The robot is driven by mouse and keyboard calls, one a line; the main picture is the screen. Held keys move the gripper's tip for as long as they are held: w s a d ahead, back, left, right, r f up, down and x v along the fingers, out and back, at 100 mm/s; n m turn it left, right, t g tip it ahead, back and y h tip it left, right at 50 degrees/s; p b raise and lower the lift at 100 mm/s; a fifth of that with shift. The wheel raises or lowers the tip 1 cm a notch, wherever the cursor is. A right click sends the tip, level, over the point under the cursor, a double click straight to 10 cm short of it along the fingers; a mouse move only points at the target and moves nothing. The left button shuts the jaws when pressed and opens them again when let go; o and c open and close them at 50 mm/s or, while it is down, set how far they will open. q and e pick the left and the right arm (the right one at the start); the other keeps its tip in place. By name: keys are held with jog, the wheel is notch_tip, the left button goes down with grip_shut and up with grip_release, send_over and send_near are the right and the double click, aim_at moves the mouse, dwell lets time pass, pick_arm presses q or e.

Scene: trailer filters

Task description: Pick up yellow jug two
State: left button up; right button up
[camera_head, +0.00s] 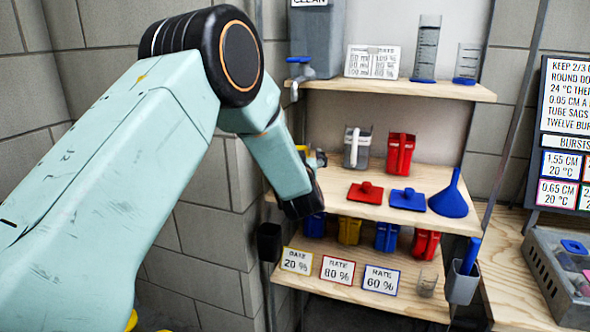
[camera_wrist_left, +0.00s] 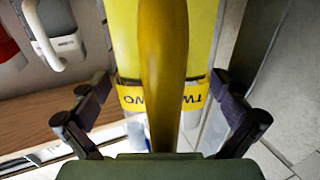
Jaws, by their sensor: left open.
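The yellow jug two (camera_wrist_left: 205,50) fills the top middle of the left wrist view, its yellow band upside down and reading "TWO". Its darker yellow handle (camera_wrist_left: 162,70) runs down the middle of that view. My left gripper (camera_wrist_left: 163,112) is open, with one finger on each side of the handle and band; I cannot tell whether they touch. In the head view my left wrist (camera_head: 300,200) is at the left end of the middle shelf and hides most of this jug. Only a small yellow patch (camera_head: 318,158) shows behind it. My right gripper is not in view.
Another yellow jug (camera_head: 350,230) is on the lower shelf. A wall borders the left.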

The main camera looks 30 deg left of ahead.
pick_arm(q)
jog(key=shift+c, duration=1)
jog(key=shift+s+a+r, duration=0.1)
jog(key=shift+s+a, duration=0.05)
jog(key=shift+s, duration=0.1)
jog(key=shift+c, duration=1.4)
jog(key=shift+w, duration=0.15)
jog(key=c, duration=1.4)
jog(key=shift+o, duration=0.2)
jog(key=shift+r+p, duration=0.3)
